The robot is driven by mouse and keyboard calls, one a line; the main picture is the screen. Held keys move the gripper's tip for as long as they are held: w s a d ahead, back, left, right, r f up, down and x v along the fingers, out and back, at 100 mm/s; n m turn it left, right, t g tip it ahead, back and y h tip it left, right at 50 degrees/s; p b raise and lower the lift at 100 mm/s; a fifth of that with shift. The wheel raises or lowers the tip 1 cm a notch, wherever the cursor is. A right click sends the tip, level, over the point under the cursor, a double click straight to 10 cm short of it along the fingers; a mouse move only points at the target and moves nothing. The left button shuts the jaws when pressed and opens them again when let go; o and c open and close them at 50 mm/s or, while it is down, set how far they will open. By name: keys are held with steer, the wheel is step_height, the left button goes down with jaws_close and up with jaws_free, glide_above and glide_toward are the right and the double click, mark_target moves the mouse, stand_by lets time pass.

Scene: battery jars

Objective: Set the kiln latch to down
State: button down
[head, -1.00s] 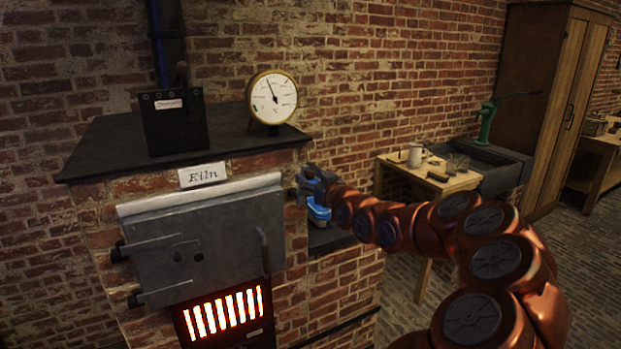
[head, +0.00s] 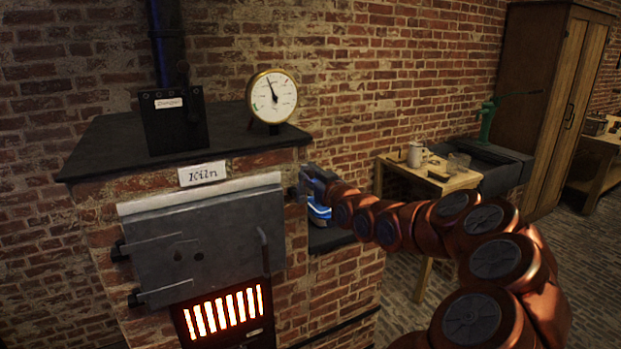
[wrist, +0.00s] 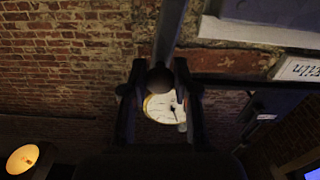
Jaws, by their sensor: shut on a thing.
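The kiln (head: 107,215) is a brick body with a grey metal door (head: 215,240) and a "Kiln" label (head: 202,174). My gripper (head: 305,186) is at the right edge of the door, at label height or slightly below. In the wrist view my gripper (wrist: 160,95) has its fingers on both sides of a dark round knob, shut on it. The knob (wrist: 160,79) ends a grey bar that runs to the top of that view; I take it as the kiln latch (wrist: 170,30). In the head view my gripper mostly hides the latch, so its angle is unclear.
A round gauge (head: 272,97) and a dark lever box (head: 174,120) stand on the kiln top. A glowing grate (head: 222,311) is below the door, with a hooked handle (head: 264,245) above it. A small wooden table (head: 440,179) stands to the right.

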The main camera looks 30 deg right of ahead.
steer(key=shift+f, duration=0.1)
steer(key=a+f+n+b, duration=0.1)
steer(key=a+n+b, duration=0.2)
steer(key=n+b, duration=0.2)
steer(key=a+f+n+b, duration=0.2)
steer(key=n+b, duration=0.3)
steer(key=b, duration=0.4)
steer(key=a+f+n+b, duration=0.2)
steer(key=a+n+b, duration=0.1)
steer(key=b, duration=0.4)
steer(key=shift+w+a+n, duration=0.35)
steer(key=shift+a+n, duration=0.05)
steer(key=shift+n, duration=0.5)
steer(key=f+n+b, duration=0.1)
steer(key=a+f+n+b, duration=0.1)
steer(key=n+b, duration=0.1)
steer(key=shift+f+n+b, duration=0.6)
steer(key=shift+n+b, duration=0.35)
steer(key=shift+n, duration=0.15)
steer(key=shift+w, duration=0.1)
steer(key=c, duration=0.9)
jaws_free()
steer(key=shift+o, duration=0.2)
